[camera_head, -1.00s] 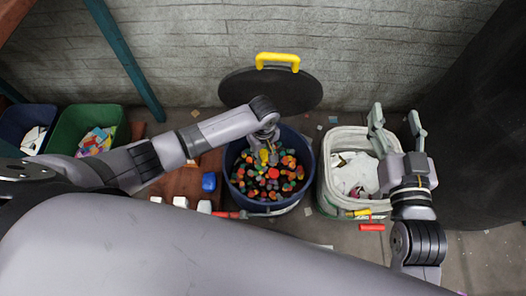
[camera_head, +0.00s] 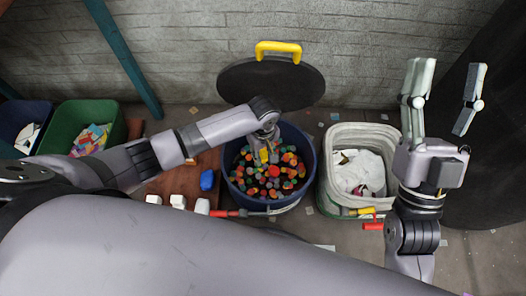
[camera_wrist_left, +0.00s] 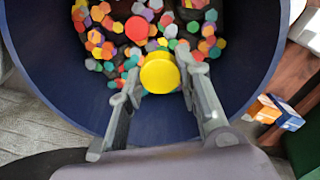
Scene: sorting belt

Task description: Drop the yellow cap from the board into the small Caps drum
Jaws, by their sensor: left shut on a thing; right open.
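The small Caps drum (camera_head: 310,190) is a dark blue round drum holding many coloured caps. In the left wrist view its dark blue wall (camera_wrist_left: 65,85) surrounds the caps. My left gripper (camera_head: 264,150) is over the drum mouth. In the left wrist view my left gripper (camera_wrist_left: 160,80) is shut on the yellow cap (camera_wrist_left: 160,73), a round disc held between the fingertips above the loose caps. My right gripper (camera_head: 444,95) is open and empty, raised at the right near the white-lined bin.
A round black lid (camera_head: 270,83) with a yellow handle stands behind the drum. A white-lined bin (camera_head: 336,140) is right of it. Green (camera_head: 62,135) and blue (camera_head: 12,118) bins are at the left. A blue object (camera_head: 207,180) and white blocks (camera_head: 178,202) lie left of the drum.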

